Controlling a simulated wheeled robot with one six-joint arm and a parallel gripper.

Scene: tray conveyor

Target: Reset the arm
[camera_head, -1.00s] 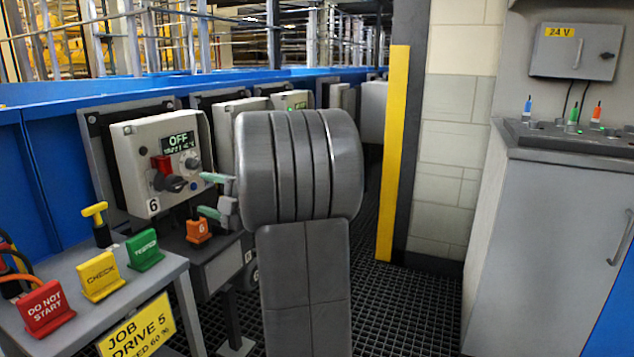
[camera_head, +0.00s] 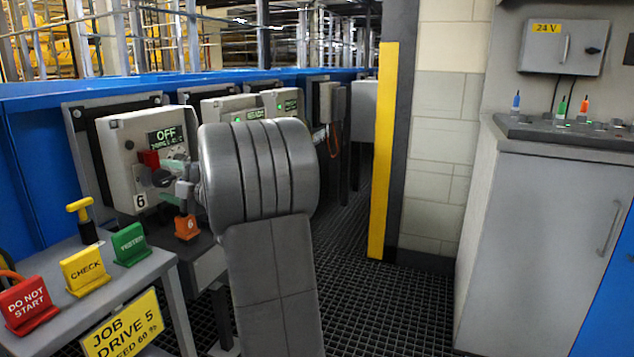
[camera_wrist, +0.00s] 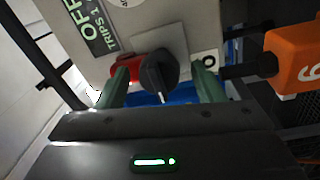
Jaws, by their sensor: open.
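My arm fills the middle of the head view, and my gripper (camera_head: 174,180) is to its left, in front of drive box 6 (camera_head: 122,168). The box's display reads OFF. In the wrist view the two green fingers of my gripper (camera_wrist: 162,85) are apart, with a black rotary knob (camera_wrist: 158,72) showing between them. A red switch (camera_wrist: 125,66) is beside the left finger. I cannot tell whether the fingers touch the knob or the switch.
A small table (camera_head: 165,262) at the lower left holds a red DO NOT START tag (camera_head: 27,304), a yellow CHECK tag (camera_head: 84,271), a green TESTED tag (camera_head: 130,244) and a yellow-handled piece (camera_head: 79,208). A yellow post (camera_head: 383,150) and grey cabinet (camera_head: 540,240) are right.

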